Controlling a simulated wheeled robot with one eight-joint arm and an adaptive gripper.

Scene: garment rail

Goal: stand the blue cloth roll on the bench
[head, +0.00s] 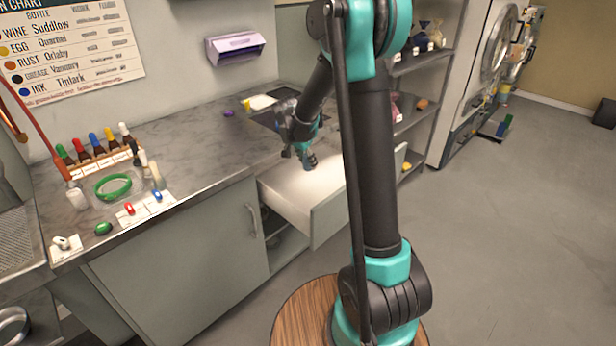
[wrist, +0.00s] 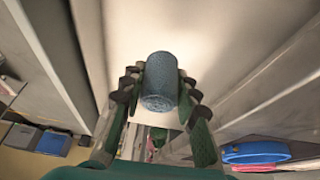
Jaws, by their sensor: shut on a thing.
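The blue cloth roll (wrist: 161,76) is a short dark blue cylinder in the wrist view. My gripper (wrist: 160,88) is shut on it, with a finger on each side. In the head view my gripper (head: 307,160) is low over the open drawer (head: 325,218), pointing down at its brightly lit inside. The roll is too small and covered to make out clearly there. The grey bench (head: 205,150) runs along the wall to the left of the drawer. I cannot tell whether the roll touches the drawer floor.
On the bench's left end stand dropper bottles (head: 92,143), a green ring in a clear dish (head: 113,187) and small red and blue items on a card (head: 143,205). The bench's middle is clear. Shelves (head: 425,90) stand right of the drawer.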

